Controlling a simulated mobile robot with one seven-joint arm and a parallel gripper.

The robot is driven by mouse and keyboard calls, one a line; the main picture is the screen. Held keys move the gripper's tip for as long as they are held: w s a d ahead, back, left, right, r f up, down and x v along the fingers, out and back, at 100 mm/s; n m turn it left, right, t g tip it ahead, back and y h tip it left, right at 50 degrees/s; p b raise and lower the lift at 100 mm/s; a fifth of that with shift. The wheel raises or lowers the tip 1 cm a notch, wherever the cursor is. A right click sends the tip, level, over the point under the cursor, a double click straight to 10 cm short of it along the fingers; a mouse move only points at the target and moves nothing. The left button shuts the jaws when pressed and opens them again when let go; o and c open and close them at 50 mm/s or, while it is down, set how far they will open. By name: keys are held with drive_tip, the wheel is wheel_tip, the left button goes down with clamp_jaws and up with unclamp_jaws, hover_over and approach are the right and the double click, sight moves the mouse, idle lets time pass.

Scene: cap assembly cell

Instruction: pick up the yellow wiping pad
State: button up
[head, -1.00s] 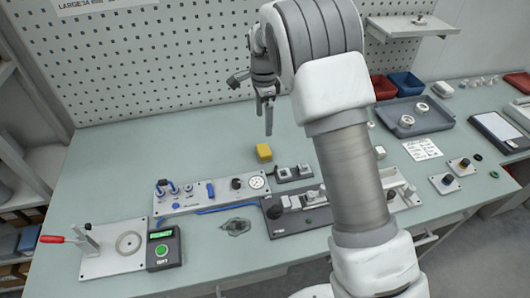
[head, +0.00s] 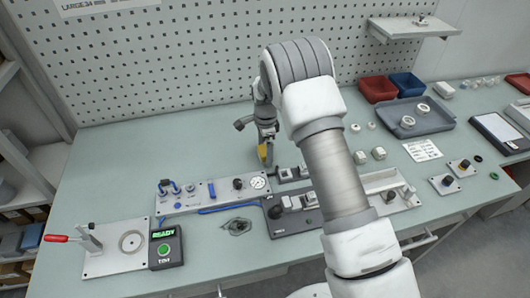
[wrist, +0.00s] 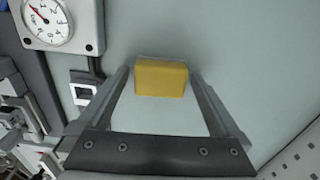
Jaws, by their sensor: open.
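The yellow wiping pad (wrist: 161,78) is a small yellow block on the table. In the wrist view it sits between the two open fingers of my gripper (wrist: 160,92), near their tips, with a gap visible on each side. In the head view my gripper (head: 267,150) points down over the pad (head: 263,152), and a finger hides part of it. The pad appears to rest on the tabletop.
A panel with a round gauge (wrist: 47,20) is close by; the same panel (head: 200,197) lies in front of the pad in the head view. A small dark-based block (head: 285,174) stands just right of the gripper. The table behind and left is clear.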

sight(265, 149)
drive_tip(key=shift+f, duration=0.1)
drive_tip(key=shift+c, duration=0.3)
drive_tip(key=c, duration=1.2)
drive_tip(key=shift+r, duration=0.5)
wheel_tip(265, 149, up, 3)
drive_tip(key=shift+w+f+b, duration=0.1)
drive_tip(key=shift+b, duration=0.2)
drive_tip(key=s+d+r+b, duration=0.1)
drive_tip(key=s+d+r, duration=0.6)
drive_tip(key=s+d, duration=0.1)
drive_tip(key=shift+d, duration=0.35)
drive_tip(key=shift+r, duration=0.1)
